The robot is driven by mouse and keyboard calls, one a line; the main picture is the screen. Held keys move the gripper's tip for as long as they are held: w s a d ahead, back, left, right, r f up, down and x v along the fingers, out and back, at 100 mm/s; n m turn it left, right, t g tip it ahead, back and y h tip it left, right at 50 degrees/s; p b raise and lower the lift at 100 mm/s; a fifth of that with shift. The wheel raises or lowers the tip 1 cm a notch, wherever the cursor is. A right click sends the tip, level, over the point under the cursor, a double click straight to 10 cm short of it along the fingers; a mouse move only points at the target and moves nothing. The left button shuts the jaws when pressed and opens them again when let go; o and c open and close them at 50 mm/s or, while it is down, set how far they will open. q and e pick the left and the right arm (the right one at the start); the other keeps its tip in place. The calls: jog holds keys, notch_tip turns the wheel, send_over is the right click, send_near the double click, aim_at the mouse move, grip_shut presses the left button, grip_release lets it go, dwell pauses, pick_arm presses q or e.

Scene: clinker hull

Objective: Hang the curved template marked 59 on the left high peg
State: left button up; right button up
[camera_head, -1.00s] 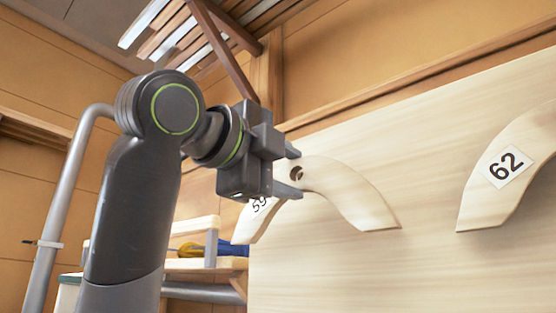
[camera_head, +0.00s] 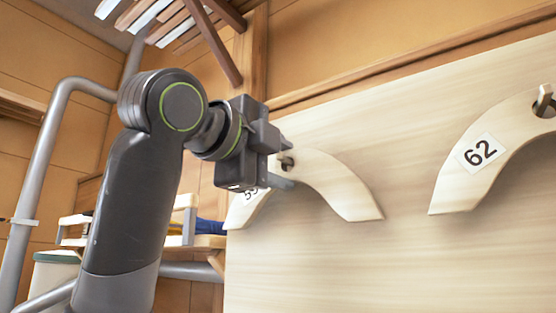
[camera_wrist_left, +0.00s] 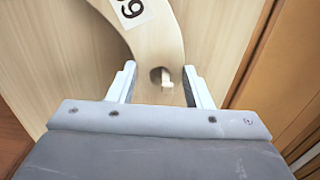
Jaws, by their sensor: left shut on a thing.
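The pale wooden curved template marked 59 (camera_head: 335,183) is held upright against the pale board (camera_head: 330,270). Its label is partly hidden behind my left gripper (camera_head: 284,164) in the head view. That gripper is shut on the template's upper middle, around its hole. In the left wrist view the fingers (camera_wrist_left: 158,84) lie on both sides of the template (camera_wrist_left: 160,40), and a light wooden peg (camera_wrist_left: 167,80) shows in the hole. How deep the peg goes in I cannot tell. My right gripper is not in view.
A similar template marked 62 (camera_head: 475,172) hangs on a peg (camera_head: 543,98) to the right on the same board. A shelf (camera_head: 200,240) with blue and yellow items stands at lower left. Slatted wood (camera_head: 175,20) hangs overhead.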

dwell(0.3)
pick_arm(q)
jog(key=o, duration=1.2)
jog(key=shift+c, duration=0.2)
